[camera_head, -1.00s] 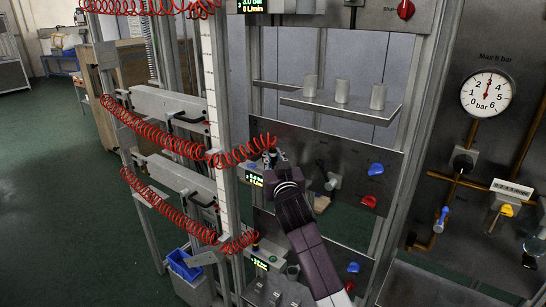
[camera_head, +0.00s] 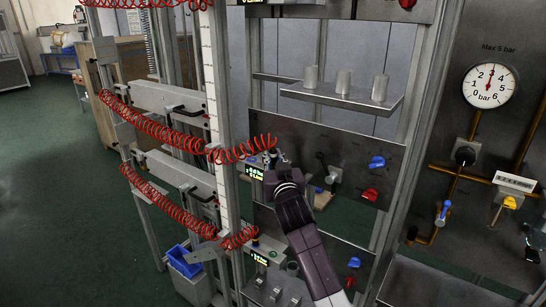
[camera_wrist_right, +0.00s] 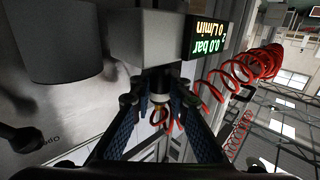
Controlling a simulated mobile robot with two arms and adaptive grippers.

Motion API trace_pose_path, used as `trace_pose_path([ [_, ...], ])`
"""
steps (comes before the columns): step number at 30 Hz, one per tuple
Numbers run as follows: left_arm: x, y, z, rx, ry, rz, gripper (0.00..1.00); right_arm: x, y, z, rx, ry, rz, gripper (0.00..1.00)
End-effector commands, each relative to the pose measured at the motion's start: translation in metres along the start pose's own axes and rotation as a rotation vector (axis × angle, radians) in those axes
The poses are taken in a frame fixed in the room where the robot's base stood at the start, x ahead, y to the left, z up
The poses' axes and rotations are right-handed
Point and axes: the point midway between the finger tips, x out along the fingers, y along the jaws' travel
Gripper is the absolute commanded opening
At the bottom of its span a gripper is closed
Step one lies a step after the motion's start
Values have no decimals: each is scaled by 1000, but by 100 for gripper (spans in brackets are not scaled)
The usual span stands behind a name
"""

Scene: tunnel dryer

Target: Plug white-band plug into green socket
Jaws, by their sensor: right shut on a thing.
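My right gripper (camera_head: 272,163) is in front of the middle panel, at the end of a red coiled hose (camera_head: 232,154). In the right wrist view its two fingers (camera_wrist_right: 160,103) are closed around a small plug (camera_wrist_right: 160,94) with a brass-coloured part and a pale band. The plug sits just below a grey block (camera_wrist_right: 150,38) with a lit display reading 0.0 bar. I cannot tell whether it touches the block. No green socket marking can be made out; the gripper hides part of that area. My left gripper is not in view.
A blue knob (camera_head: 377,162) and a red knob (camera_head: 370,194) are right of the gripper. A shelf (camera_head: 325,94) with three grey cylinders is above. Another red hose (camera_head: 180,207) hangs below on the left. A pressure gauge (camera_head: 490,86) is at the right.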

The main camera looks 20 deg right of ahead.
Motion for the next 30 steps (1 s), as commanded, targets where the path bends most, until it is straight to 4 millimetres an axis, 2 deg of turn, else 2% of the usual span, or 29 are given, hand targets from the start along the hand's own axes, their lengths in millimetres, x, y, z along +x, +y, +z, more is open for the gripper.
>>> trace_pose_path([
  [8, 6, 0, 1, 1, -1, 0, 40, 0, 0, 9, 0, -2, 0, 0],
  [9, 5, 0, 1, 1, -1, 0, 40, 0, 0, 8, 0, -2, 0, 18],
  [14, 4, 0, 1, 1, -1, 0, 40, 0, 0, 7, 0, -1, 0, 35],
  [24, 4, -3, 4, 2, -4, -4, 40, -2, 0, 8, 0, -1, 0, 36],
  [30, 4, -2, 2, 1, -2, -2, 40, -20, 0, 9, 0, -2, 0, 36],
])
